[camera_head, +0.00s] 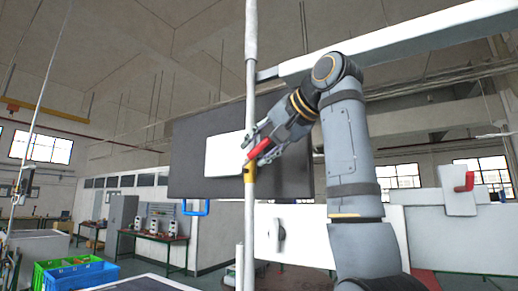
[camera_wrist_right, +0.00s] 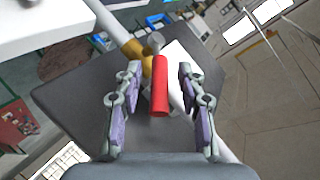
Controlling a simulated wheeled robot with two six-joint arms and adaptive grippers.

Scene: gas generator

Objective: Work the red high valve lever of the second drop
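The red valve lever (camera_head: 260,149) sticks out from a brass valve body (camera_head: 249,172) on a vertical white pipe (camera_head: 250,100) in the head view. My right gripper (camera_head: 262,142) reaches in from the right at the lever. In the right wrist view the red lever (camera_wrist_right: 159,100) lies between the two open fingers of my right gripper (camera_wrist_right: 158,98), with gaps on both sides. The brass valve body (camera_wrist_right: 136,50) shows beyond the fingertips there. My left gripper is not in view.
A dark panel (camera_head: 190,150) with a white plate (camera_head: 224,155) is behind the pipe. Another red lever (camera_head: 464,182) is on a white box at the right. Blue and green crates (camera_head: 80,275) stand at the lower left. A white beam (camera_head: 400,38) runs above my arm.

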